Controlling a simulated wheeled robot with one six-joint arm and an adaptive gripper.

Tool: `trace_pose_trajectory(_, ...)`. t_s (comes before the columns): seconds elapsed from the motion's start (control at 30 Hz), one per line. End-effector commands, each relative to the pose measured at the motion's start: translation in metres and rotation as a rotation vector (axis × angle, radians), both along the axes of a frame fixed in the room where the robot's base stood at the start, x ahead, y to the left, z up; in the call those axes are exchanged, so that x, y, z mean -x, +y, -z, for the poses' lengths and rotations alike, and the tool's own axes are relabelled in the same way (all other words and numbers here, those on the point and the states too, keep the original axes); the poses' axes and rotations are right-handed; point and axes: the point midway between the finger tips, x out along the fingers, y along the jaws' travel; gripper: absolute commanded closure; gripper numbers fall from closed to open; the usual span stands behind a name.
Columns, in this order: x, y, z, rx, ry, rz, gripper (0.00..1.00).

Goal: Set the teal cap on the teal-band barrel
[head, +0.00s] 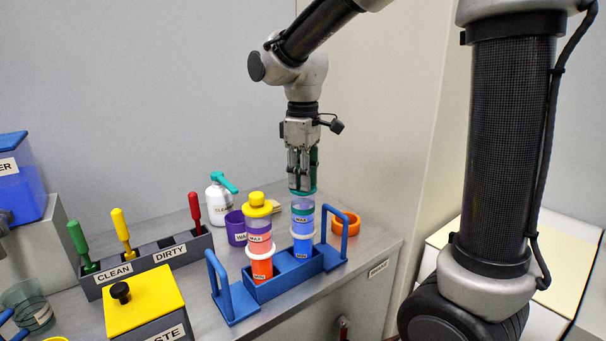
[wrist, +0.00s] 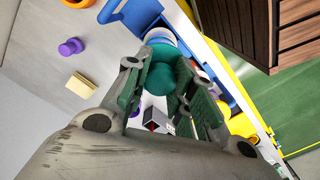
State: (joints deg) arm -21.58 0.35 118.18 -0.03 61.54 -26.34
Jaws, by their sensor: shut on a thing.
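The teal-band barrel (head: 303,226) stands upright in the right end of the blue rack, with blue contents. My gripper (head: 302,186) points straight down over it, shut on the teal cap (head: 303,192). In the wrist view the teal cap (wrist: 165,72) shows round and green between the finger pads of my gripper (wrist: 166,92). The cap is in line with the barrel's top in the head view; whether it is fully seated cannot be told. The fingers hide part of the cap.
A yellow-capped barrel (head: 258,225) with orange contents stands beside it in the blue rack (head: 285,287), which has upright handles at both ends. An orange ring (head: 346,223), purple cup (head: 236,228) and white bottle (head: 218,205) stand close by. A screwdriver-like tool holder (head: 150,266) is at left.

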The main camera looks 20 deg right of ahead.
Motion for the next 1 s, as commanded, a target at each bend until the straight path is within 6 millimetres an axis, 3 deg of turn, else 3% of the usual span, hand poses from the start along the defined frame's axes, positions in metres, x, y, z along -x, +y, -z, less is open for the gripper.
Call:
trace_pose_trajectory(0.47,-0.0001,0.0001,0.0095,0.0,0.0,0.0,0.91)
trace_pose_trajectory(0.5,-0.0001,0.0,0.0094,0.0,0.0,0.0,0.7)
trace_pose_trajectory(0.6,-0.0001,0.0,0.0093,0.0,0.0,0.0,0.51)
trace_pose_trajectory(1.0,-0.0008,0.0002,0.0035,-0.001,-0.002,0.0,0.5)
